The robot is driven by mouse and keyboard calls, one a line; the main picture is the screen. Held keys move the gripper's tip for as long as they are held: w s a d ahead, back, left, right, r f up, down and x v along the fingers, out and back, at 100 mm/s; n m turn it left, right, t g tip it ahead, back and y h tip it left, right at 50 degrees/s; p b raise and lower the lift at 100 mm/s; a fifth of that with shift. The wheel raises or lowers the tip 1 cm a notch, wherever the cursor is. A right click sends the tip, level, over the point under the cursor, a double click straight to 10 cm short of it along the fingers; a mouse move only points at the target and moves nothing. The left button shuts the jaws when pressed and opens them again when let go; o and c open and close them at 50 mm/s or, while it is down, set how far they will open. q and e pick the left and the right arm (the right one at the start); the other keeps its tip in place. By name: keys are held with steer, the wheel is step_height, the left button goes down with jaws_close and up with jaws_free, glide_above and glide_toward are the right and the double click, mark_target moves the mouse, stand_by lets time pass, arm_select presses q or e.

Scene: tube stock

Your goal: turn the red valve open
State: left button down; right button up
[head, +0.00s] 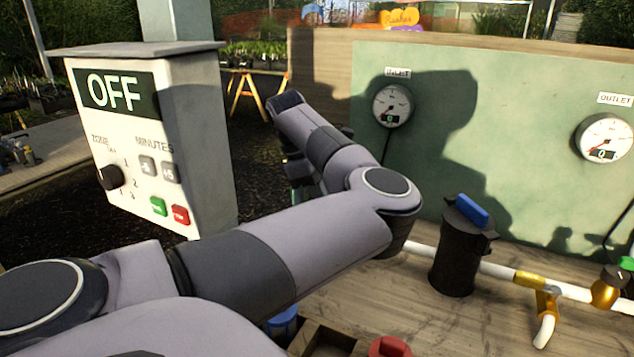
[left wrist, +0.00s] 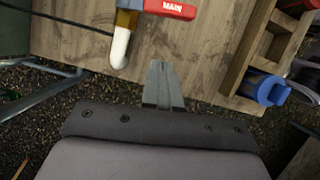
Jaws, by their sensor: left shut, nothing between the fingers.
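The red valve handle (left wrist: 172,9), lettered MAIN, shows at the top edge of the left wrist view. It sits by a brass fitting (left wrist: 128,18) with a white pipe end (left wrist: 119,48). The handle points right, across the line of the white pipe end; the top of the valve is cut off. My left gripper (left wrist: 160,66) is shut and empty, over the edge of the wooden bench, below the handle in the picture and apart from it. In the head view my left arm hides the red valve, and I cannot make out the fingers. My right gripper is in neither view.
A controller box (head: 150,150) reading OFF stands at left. A green panel (head: 480,120) with two gauges stands behind the bench. A black filter (head: 460,255) with a blue top and white piping are at right.

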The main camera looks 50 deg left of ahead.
arm_select(q)
steer(key=shift+w+d+f+p, duration=0.25)
steer(key=shift+w+d+f, duration=0.2)
steer(key=shift+d, duration=0.3)
steer(key=shift+w+d+f+p, duration=0.3)
steer(key=shift+w+d+f, duration=0.2)
steer(key=shift+d, duration=0.2)
steer(key=shift+w+d+f+p, duration=0.25)
steer(key=shift+w+d+f, duration=0.2)
steer(key=shift+d, duration=0.3)
